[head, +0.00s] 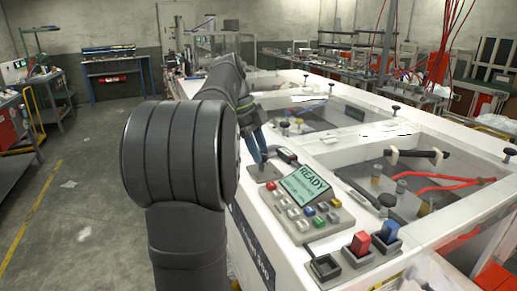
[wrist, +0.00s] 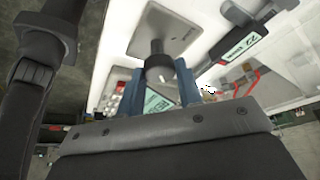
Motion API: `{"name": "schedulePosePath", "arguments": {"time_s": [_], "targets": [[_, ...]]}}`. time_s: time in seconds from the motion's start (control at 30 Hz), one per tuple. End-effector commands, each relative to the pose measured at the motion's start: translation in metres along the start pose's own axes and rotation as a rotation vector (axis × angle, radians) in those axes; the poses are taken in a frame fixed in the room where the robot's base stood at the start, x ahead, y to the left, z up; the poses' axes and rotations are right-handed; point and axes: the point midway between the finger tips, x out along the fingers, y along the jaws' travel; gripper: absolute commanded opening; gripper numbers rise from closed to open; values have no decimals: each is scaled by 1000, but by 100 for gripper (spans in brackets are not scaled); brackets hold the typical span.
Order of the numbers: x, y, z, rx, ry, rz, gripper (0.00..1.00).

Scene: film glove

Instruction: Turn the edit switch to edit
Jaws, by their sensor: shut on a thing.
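The edit switch has a dark round knob (wrist: 158,66), which stands between the two blue fingers of my gripper (wrist: 160,86) in the wrist view. My gripper is shut on this knob. In the head view my gripper (head: 259,150) reaches down to a small grey plate (head: 266,173) at the left edge of the white bench top. The fingers hide most of the knob there. I cannot read any edit marking or tell which way the switch is turned.
A control box with a green screen reading READY (head: 310,182) and several coloured buttons stands right of the gripper. A small black display unit (head: 286,155) lies close by. Red and blue switches (head: 386,235) are nearer. Recessed bays with red cables (head: 430,183) lie right.

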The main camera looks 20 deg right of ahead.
Motion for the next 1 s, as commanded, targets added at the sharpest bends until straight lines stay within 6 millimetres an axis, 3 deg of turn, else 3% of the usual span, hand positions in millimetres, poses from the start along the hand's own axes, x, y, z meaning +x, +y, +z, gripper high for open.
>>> {"name": "schedulePosePath", "arguments": {"time_s": [0.03, 0.13, 0.47, 1.0], "targets": [[1, 0, 0, -1, 0, 2, 34], [1, 0, 0, -1, 0, 1, 54], [-2, 0, 0, -1, 0, 0, 54], [-69, 0, 1, -1, -1, -2, 54]]}}
